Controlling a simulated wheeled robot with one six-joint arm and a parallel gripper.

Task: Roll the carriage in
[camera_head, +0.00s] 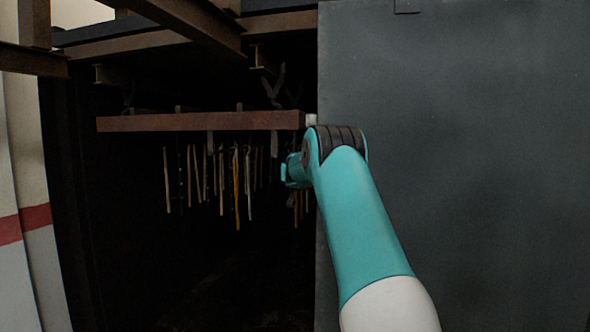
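The carriage shows as a long rust-brown bar (200,121) hanging level in a dark opening. Hooked hangers above it reach toward the overhead rail (190,20). Several thin strips (237,185), pale, yellow and orange, hang below the bar. My teal arm reaches up from the lower right, and its bend is beside the bar's right end. A short teal wrist part shows just below that end. My gripper's fingers cannot be made out, so whether it touches the bar cannot be told.
A large grey panel (460,150) fills the right side, behind my arm. Dark steel beams cross the top. A pale wall with a red stripe (24,222) stands at the left edge. The space under the strips is dark, and its depth is hard to judge.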

